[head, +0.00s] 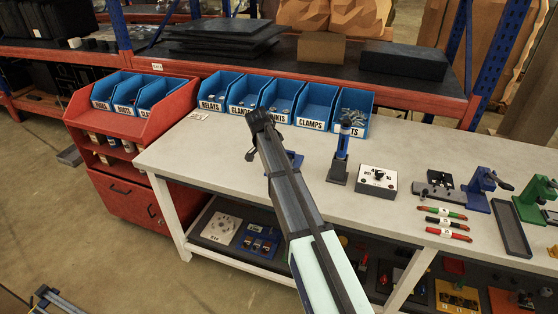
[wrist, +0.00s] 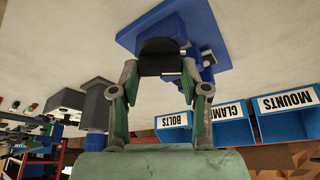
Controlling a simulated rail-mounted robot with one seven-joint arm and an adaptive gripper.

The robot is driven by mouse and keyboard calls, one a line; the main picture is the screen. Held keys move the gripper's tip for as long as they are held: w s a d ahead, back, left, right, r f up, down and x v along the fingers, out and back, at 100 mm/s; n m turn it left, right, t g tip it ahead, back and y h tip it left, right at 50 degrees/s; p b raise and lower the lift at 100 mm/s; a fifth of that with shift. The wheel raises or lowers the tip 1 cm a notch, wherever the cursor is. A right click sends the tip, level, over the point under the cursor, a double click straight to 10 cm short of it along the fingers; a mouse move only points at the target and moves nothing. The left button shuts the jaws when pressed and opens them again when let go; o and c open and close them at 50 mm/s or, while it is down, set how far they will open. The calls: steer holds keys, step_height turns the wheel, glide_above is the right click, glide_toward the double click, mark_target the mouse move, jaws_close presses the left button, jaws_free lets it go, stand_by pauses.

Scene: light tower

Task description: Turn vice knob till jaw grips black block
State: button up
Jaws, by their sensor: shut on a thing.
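The blue vice (wrist: 190,25) fills the upper middle of the wrist view, with its wide base plate against the light bench top. In the head view, only a small blue part of it (head: 296,158) shows beside my arm. A dark round knob (wrist: 159,46) projects from the vice toward the wrist camera. My gripper (wrist: 160,68) has its two fingers closed on the knob's sides. The black block and the gap between the jaws cannot be made out; the knob and the vice body cover that area.
Blue bins (head: 318,103) line the back of the bench (head: 222,151). A blue-and-black post (head: 341,150) and a white switch box (head: 377,182) stand to the right. Farther right are another blue vice (head: 477,190), a green vice (head: 530,207) and a dark tray (head: 511,228).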

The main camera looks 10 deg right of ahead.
steer(key=o, duration=1.1)
steer(key=shift+o, duration=0.2)
steer(key=v, duration=1.2)
